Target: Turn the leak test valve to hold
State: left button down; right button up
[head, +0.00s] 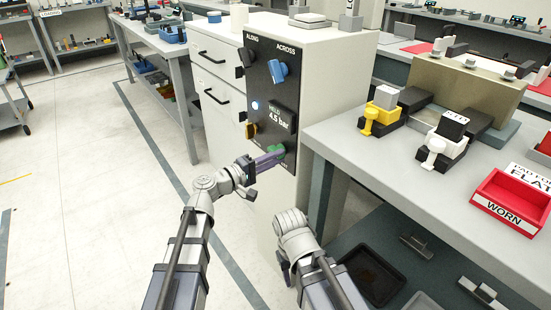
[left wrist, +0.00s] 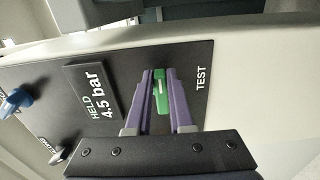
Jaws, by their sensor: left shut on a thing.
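The leak test valve is a green handle (head: 277,149) low on a black control panel (head: 262,78). It also shows in the left wrist view (left wrist: 159,88), near the white word TEST. My left gripper (head: 272,158) has purple fingers, one on each side of the green handle, and is shut on it. In the left wrist view the fingers (left wrist: 160,95) run along the handle, which has a pale mark. A display (head: 283,117) above reads HELD 4.5 bar. Lettering beside the handle in the head view is partly hidden by the fingers.
The panel is on a white cabinet (head: 325,60) with drawers. A grey workbench (head: 385,165) at right holds clamps and a red WORN tray (head: 515,203). Floor at left is clear.

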pick_arm(q)
jog(key=shift+s, duration=0.1)
jog(key=c, duration=0.8)
grip_release()
jog(key=v, duration=0.7)
jog(key=shift+s+a, duration=0.2)
jog(key=shift+a, duration=0.1)
jog(key=shift+f, duration=0.1)
jog(key=s+d+f+m+g+y, duration=0.25)
jog(key=s+d+f+g, duration=0.2)
jog(key=f, duration=0.25)
jog(key=s+d+f+m+g+y, duration=0.2)
jog(key=s+d+f+m+g, duration=0.15)
jog(key=s+f, duration=0.3)
jog(key=s+a+f+m+g+y, duration=0.3)
jog(key=s+a+f+m+y, duration=0.2)
jog(key=s+a+f+y, duration=0.5)
notch_tip(320, 180, up, 33)
jog(key=w+d+y+p, duration=0.1)
jog(key=p, duration=3)
jog(key=shift+d+r+p, duration=0.2)
jog(key=shift+d+p, duration=0.05)
jog(key=shift+p, duration=0.1)
